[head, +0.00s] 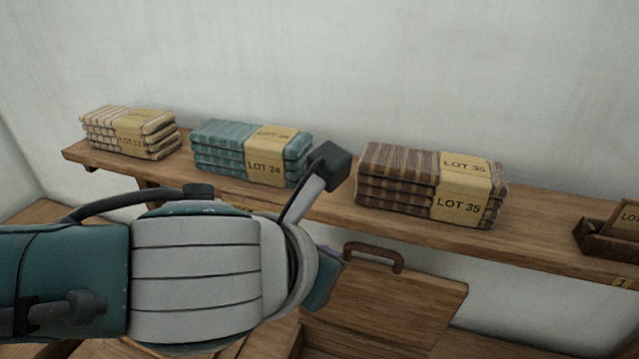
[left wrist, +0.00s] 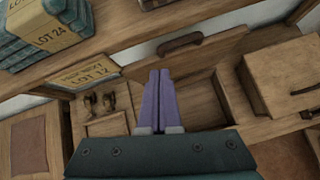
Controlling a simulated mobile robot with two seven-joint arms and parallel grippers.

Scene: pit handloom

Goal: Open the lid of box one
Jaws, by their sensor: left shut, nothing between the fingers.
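A wooden lid (head: 395,305) with a brown bar handle (head: 373,256) stands tilted up below the shelf in the head view. In the left wrist view, the handle (left wrist: 180,43) is at the lid's upper edge, and an open wooden box interior (left wrist: 203,103) shows below it. No number is readable on this box. My left gripper (left wrist: 160,75) has its purple fingers together and empty, over the open box and apart from the handle. In the head view, my left arm hides the fingers and much of the box. My right gripper is not in view.
A wooden shelf (head: 325,208) runs above, bearing cloth stacks marked LOT, including a brown one (head: 395,185) and a teal one (head: 220,150). In the left wrist view, a box with a handle (left wrist: 285,75) stands right, and a small compartment with pegs (left wrist: 100,105) is left.

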